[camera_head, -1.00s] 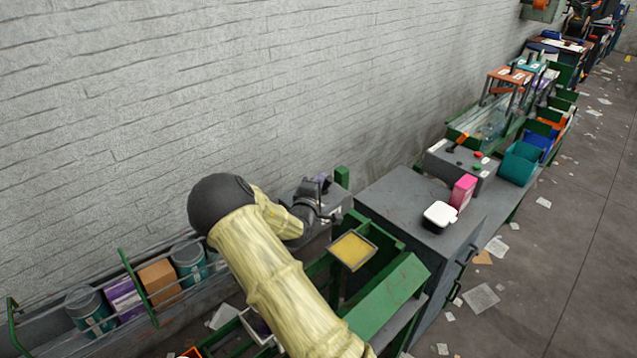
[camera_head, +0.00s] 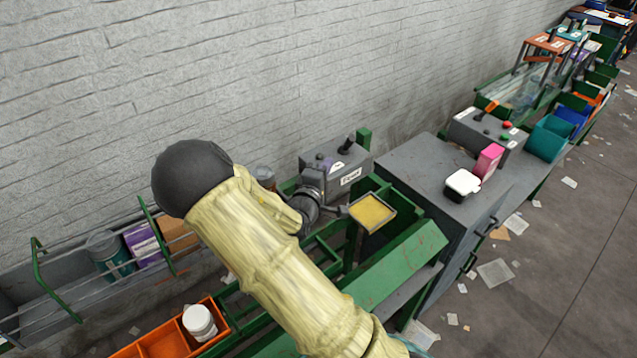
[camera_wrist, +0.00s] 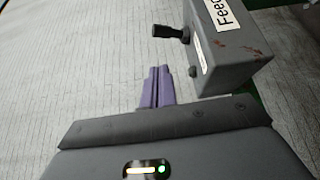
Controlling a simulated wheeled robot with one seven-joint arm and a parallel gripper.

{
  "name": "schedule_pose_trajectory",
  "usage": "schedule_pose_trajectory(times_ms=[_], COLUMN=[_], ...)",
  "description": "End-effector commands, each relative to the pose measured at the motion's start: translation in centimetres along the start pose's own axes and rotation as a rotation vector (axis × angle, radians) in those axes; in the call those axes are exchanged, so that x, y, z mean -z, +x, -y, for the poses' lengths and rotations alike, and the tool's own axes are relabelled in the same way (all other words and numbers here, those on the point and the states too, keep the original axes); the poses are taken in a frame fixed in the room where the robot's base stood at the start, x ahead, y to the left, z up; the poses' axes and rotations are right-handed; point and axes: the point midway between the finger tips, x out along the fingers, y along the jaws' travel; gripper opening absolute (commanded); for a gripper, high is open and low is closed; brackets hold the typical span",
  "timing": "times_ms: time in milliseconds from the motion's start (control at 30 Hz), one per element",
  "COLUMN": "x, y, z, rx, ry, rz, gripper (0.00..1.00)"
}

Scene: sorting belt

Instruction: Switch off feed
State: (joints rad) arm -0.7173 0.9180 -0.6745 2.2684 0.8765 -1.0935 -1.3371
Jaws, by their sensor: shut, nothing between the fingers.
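The feed switch box (camera_head: 352,172) is a grey box with a white "Feed" label, standing by the wall behind the green frame. Its black lever (camera_head: 347,145) sticks up from the top. In the wrist view the box (camera_wrist: 238,66) is at upper right, and the lever (camera_wrist: 168,33) points left from it, just beyond my fingertips. My gripper's purple fingers (camera_wrist: 158,70) are together, with nothing between them. They are beside the box and look apart from the lever.
A yellow tray (camera_head: 371,212) sits in front of the box. A grey cabinet (camera_head: 430,178) to the right carries a white container (camera_head: 462,184) and a pink box (camera_head: 488,161). Another control box (camera_head: 478,128) has an orange-tipped lever and red and green buttons. An orange bin (camera_head: 150,344) is at lower left.

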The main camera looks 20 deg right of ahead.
Motion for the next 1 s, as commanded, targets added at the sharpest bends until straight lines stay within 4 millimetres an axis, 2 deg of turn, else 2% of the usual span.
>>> schedule_pose_trajectory(times_ms=[100, 300, 867, 1000], x=[0.2, 0.1, 0.1, -0.3], y=[-2.5, -5.0, -5.3, -5.1], z=[0.1, 0.1, 0.0, 0.8], rx=[0.000, 0.000, 0.002, 0.078], ry=[-0.001, 0.000, 0.002, 0.064], rz=[-0.005, -0.003, -0.002, 0.000], gripper=[0.00, 0.00, 0.00, 0.00])
